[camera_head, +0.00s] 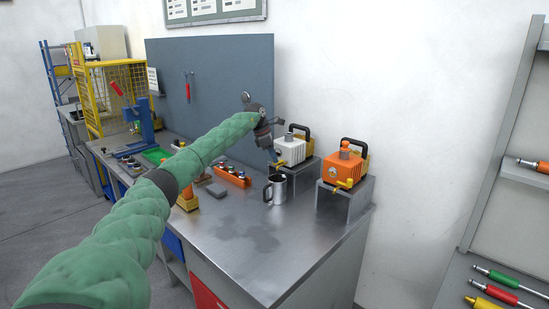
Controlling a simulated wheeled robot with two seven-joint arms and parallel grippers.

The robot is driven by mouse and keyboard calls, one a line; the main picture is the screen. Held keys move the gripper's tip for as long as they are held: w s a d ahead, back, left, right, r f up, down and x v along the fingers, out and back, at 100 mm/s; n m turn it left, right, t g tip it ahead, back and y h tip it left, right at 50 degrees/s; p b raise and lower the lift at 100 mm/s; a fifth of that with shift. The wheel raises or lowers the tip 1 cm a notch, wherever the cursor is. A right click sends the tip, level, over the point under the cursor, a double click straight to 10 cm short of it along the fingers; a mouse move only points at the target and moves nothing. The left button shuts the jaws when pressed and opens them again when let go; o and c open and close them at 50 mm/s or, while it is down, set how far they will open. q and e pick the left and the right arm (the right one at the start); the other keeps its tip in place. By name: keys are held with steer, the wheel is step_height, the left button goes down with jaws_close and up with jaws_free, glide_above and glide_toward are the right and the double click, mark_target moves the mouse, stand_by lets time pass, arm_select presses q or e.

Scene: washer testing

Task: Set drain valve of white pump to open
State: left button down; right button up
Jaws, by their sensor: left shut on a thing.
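The white pump (291,148), with a black handle on top, sits on a small grey stand at the back of the metal workbench. Its yellow drain valve (280,163) shows low on its front left. My left arm reaches in from the lower left, and my left gripper (273,155) is at the pump's left side, shut on the drain valve. The fingertips are small and partly hidden here, and the lever's exact angle is hard to make out. My right gripper is out of view.
An orange pump (344,165) with a yellow valve stands on a stand to the right. A metal mug (276,190) stands just in front of the white pump. The bench's front (280,245) is clear.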

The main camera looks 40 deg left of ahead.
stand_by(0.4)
arm_select(q)
steer(key=c, duration=1.3)
jaws_free()
steer(key=shift+w, duration=0.1)
